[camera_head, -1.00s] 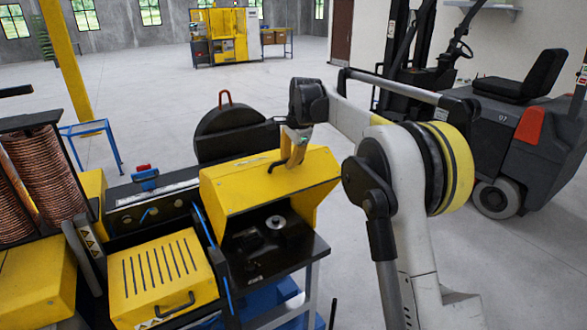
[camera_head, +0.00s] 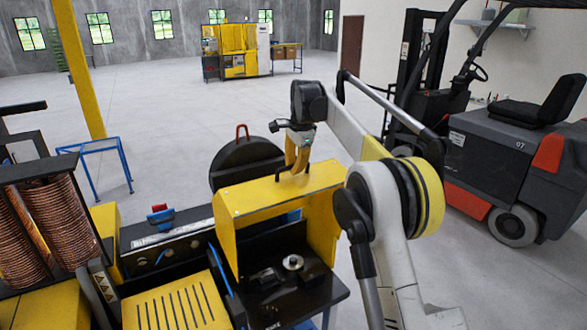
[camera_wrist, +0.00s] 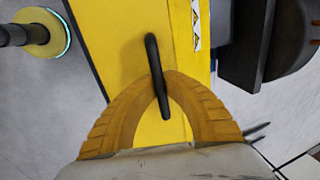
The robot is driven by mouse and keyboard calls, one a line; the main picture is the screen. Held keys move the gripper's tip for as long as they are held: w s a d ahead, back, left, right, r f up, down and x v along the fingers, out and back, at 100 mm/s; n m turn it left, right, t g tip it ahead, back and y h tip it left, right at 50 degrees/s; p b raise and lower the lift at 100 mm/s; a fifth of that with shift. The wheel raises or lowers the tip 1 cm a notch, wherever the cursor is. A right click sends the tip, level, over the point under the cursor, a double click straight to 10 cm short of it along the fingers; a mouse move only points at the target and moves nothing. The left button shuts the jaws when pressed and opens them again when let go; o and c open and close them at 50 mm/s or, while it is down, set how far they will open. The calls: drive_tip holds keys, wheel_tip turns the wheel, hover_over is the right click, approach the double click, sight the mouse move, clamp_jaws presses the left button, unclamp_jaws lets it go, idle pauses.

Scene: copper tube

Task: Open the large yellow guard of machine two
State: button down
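My gripper (camera_head: 293,171) is at the guard's black handle. In the wrist view, the curved yellow fingers of my gripper (camera_wrist: 162,78) close in from both sides on the black handle (camera_wrist: 153,55), with the yellow guard (camera_wrist: 130,50) behind it. The fingertips meet at the handle and partly hide it.
A slotted yellow cover (camera_head: 175,308) lies at front left, near copper coils (camera_head: 52,232). A black round housing (camera_head: 240,160) stands behind the guard. A forklift (camera_head: 500,150) is at right. Open floor lies behind, with a yellow machine (camera_head: 238,48) far back.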

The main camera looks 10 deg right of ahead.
drive_tip(key=c, duration=1.5)
unclamp_jaws()
drive_tip(key=shift+s, duration=0.1)
drive_tip(key=shift+c, duration=0.2)
drive_tip(key=shift+o, duration=0.4)
drive_tip(key=shift+s+r, duration=0.1)
drive_tip(key=shift+r, duration=0.05)
drive_tip(key=shift+r, duration=0.2)
drive_tip(key=v, duration=1.1)
drive_tip(key=shift+s+d+r, duration=0.15)
drive_tip(key=shift+r, duration=0.1)
drive_tip(key=shift+f, duration=0.15)
